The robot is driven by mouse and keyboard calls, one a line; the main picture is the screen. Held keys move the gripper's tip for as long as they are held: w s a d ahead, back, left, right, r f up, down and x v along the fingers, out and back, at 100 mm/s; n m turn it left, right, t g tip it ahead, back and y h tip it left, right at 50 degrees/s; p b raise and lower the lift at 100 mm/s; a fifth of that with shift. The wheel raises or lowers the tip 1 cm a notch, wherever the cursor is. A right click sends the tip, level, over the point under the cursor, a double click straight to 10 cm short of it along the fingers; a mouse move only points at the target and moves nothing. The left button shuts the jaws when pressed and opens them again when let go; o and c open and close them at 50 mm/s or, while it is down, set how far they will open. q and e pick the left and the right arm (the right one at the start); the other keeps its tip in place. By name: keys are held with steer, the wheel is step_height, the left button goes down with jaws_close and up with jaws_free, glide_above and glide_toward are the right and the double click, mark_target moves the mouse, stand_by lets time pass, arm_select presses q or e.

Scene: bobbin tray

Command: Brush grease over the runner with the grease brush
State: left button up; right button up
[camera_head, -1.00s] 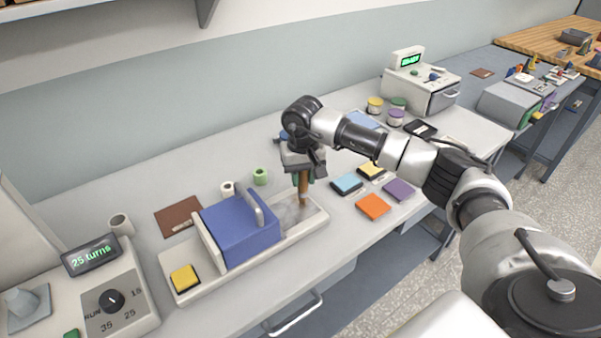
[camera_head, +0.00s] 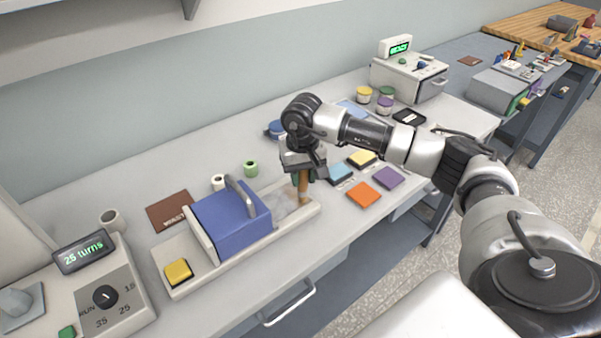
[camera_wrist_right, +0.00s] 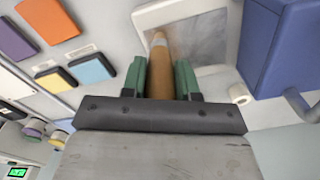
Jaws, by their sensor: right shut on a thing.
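The grease brush (camera_head: 303,186) has a brown handle and is upright over the right part of the runner. My right gripper (camera_head: 304,176) is shut on it. In the right wrist view its green fingers (camera_wrist_right: 162,80) flank the brown handle (camera_wrist_right: 160,55). The runner (camera_head: 283,200) is a smeared grey strip in a cream bed (camera_head: 222,262), right of a blue block with a handle (camera_head: 232,220). The runner also shows in the right wrist view (camera_wrist_right: 205,38). The brush's lower end is at the runner; I cannot tell whether it touches. My left gripper is not in view.
A yellow pad (camera_head: 178,271) sits on the bed's left end. Orange (camera_head: 363,195), purple, blue and yellow pads lie right of the bed. Small spools (camera_head: 250,169) stand behind it. A winder with a dial (camera_head: 105,298) is at the left.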

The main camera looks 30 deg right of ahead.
steer(key=shift+w+a+b, duration=0.2)
steer(key=shift+w+b, duration=0.8)
steer(key=shift+w, duration=1.05)
steer(key=shift+w, duration=0.2)
steer(key=shift+w+b, duration=0.5)
steer(key=shift+w, duration=0.1)
steer(key=shift+s+d+p, duration=0.1)
steer(key=shift+s+p, duration=0.25)
steer(key=shift+s, duration=1.7)
steer(key=shift+s, duration=0.8)
